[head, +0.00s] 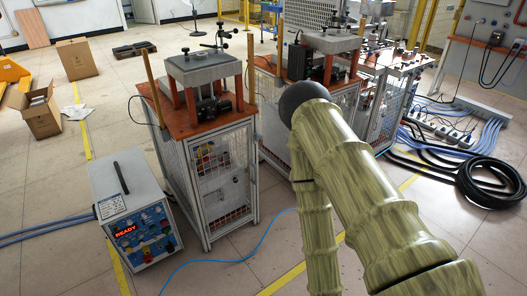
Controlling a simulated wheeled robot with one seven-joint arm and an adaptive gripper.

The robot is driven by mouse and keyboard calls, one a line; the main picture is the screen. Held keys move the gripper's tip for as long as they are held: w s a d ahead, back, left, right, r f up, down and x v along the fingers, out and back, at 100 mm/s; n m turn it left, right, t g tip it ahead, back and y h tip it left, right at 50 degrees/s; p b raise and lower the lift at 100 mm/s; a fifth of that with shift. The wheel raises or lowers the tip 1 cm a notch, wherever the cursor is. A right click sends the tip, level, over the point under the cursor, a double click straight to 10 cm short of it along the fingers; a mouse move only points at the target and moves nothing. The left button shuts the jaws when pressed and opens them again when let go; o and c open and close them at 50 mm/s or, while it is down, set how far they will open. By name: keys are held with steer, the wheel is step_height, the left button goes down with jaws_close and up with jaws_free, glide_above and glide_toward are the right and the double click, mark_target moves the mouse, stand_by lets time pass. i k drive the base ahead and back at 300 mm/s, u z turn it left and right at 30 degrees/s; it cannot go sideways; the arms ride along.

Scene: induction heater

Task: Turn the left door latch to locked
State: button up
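The nearer cart (215,182) has silver framing and wire-mesh panels under an orange top. I cannot single out a door latch on it, and its position is too small to read. A second mesh cart (275,125) stands to its right, partly hidden behind my arm. My arm (370,205), in a mottled green-tan finish, comes up from the lower right to a dark round joint and folds back down in front of the carts. My gripper is not visible in the head view.
A control box (137,210) with a red READY display stands on the floor at left. A blue cable (240,260) crosses the floor before the cart. Black hose coils (490,183) lie at right. Cardboard boxes (40,112) sit at far left. Open floor lies between them and the carts.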

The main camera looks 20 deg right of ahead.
mark_target(258, 137)
steer(key=k, duration=0.7)
steer(key=z, duration=0.95)
steer(key=i, duration=0.75)
steer(key=z, duration=0.5)
steer(key=i, duration=0.75)
steer(key=u, duration=0.85)
steer(key=i, duration=0.6)
steer(key=u, duration=0.65)
